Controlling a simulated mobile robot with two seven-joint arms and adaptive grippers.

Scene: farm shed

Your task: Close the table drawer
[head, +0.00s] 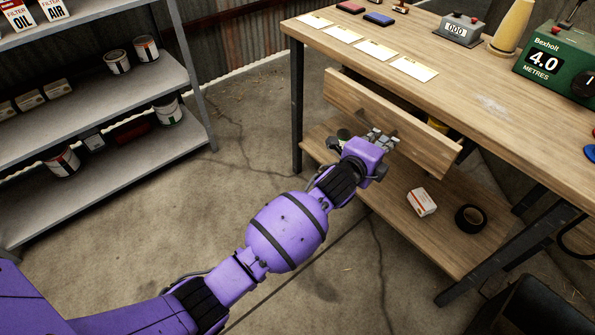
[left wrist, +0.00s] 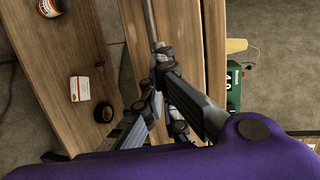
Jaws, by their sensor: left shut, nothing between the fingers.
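The wooden table (head: 490,95) has its drawer (head: 385,118) pulled out, with the front panel standing clear of the table edge. A small yellow thing (head: 437,125) shows inside it. My left gripper (head: 380,138) is shut and empty, just in front of the drawer's front panel near its middle. In the left wrist view the closed fingers (left wrist: 160,75) are close to the drawer front (left wrist: 180,30) and a thin grey bar on it (left wrist: 149,18); I cannot tell whether they touch. My right gripper is not in view.
The table's lower shelf (head: 395,210) holds a white-and-orange box (head: 421,202) and a black tape roll (head: 470,218). A metal shelf (head: 100,95) with cans is at left. Concrete floor between is clear.

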